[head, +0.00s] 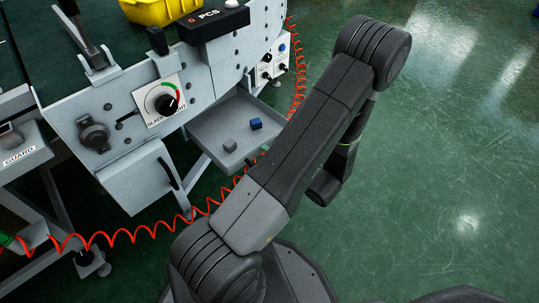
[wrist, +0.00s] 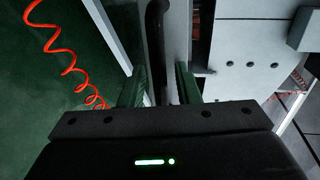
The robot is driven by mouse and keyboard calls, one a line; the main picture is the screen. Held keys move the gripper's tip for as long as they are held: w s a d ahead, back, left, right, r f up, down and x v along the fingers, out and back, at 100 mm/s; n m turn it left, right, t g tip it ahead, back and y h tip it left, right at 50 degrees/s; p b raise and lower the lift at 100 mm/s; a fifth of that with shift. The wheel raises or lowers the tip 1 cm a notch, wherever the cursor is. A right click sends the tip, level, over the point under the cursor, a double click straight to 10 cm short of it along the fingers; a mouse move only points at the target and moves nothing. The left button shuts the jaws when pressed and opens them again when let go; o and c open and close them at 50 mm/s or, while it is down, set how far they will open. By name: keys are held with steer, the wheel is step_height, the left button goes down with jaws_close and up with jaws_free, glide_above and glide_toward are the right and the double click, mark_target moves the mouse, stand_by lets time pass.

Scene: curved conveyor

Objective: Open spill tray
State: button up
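The spill tray seems to be the shallow grey tray (head: 203,130) sticking out from under the conveyor side in the head view. A grey cube (head: 230,146) and a blue cube (head: 256,124) lie in it. A dark bar handle (wrist: 155,45) stands between the fingers, in front of a light grey panel. I cannot tell whether a finger touches it.
A grey box with a dark handle (head: 168,173) hangs left of the tray. A red coiled cable (head: 120,236) runs below both and also shows in the wrist view (wrist: 62,45). A dial panel (head: 165,101) sits above. Green floor at right is clear.

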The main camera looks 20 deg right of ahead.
steer(key=p+v, duration=0.2)
steer(key=v, duration=1.1)
steer(key=shift+s+p, duration=0.35)
steer(key=b+x, duration=0.2)
steer(key=x, duration=1.1)
steer(key=shift+w+b, duration=0.4)
steer(key=shift+a+r, duration=0.1)
